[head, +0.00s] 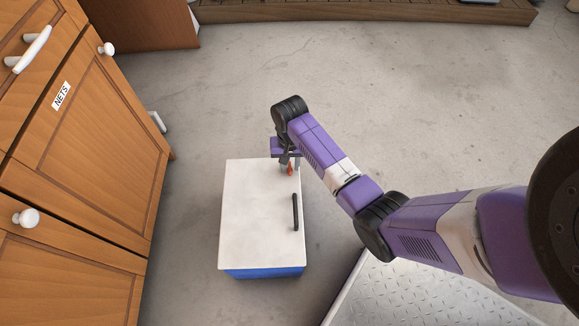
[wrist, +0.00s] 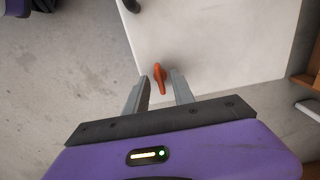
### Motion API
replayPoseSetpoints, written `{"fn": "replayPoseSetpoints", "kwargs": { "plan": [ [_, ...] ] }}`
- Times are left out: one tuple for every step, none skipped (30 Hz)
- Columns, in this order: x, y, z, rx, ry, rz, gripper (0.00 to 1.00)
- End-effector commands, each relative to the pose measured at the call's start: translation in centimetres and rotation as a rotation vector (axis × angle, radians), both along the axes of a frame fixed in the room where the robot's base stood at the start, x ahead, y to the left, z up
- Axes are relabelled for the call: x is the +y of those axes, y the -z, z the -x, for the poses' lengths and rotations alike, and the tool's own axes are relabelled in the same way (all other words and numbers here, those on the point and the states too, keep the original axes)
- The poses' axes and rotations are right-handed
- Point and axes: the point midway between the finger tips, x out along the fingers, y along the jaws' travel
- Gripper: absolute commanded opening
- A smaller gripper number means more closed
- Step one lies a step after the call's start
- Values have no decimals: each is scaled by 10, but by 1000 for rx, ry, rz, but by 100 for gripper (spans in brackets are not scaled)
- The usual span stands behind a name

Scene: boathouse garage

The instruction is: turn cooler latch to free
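The cooler (head: 260,210) stands on the floor with a white lid and a blue body. Its lid also fills the upper part of the wrist view (wrist: 215,40). A small orange-red latch (wrist: 159,78) sits near the lid's edge; in the head view the latch (head: 290,169) shows at the lid's far right corner, partly hidden by my gripper. My gripper (wrist: 161,80) is open, with one finger on each side of the latch. A gap shows between the latch and each finger; I cannot tell the height difference.
A black handle (head: 295,212) lies along the lid's right side. A wooden cabinet (head: 80,130) marked NETS stands at left. A metal tread plate (head: 420,290) is at lower right. A wooden platform (head: 370,11) lies at the back. The concrete floor between is clear.

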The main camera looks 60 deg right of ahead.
Motion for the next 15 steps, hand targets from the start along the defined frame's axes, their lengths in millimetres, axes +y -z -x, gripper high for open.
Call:
{"fn": "replayPoseSetpoints", "kwargs": {
  "plan": [
    [0, 3, 0, 0, 0, 0, 30],
    [0, 4, 0, 0, 0, 0, 30],
    [0, 4, 0, -1, 0, 1, 30],
    [0, 4, 0, -1, -1, 1, 30],
    [0, 4, 0, -1, -1, 1, 30],
    [0, 4, 0, -1, -1, 1, 30],
    [0, 4, 0, -1, -1, 1, 30],
    [0, 4, 0, -1, -1, 1, 30],
    [0, 4, 0, -1, -1, 1, 30],
    [0, 4, 0, -1, -1, 1, 28],
    [0, 4, 0, -1, -1, 1, 22],
    [0, 4, 0, -1, -1, 1, 14],
    [0, 4, 0, -1, -1, 1, 8],
    [0, 4, 0, -1, -1, 1, 2],
    [0, 4, 0, -1, -1, 1, 0]
  ]
}}
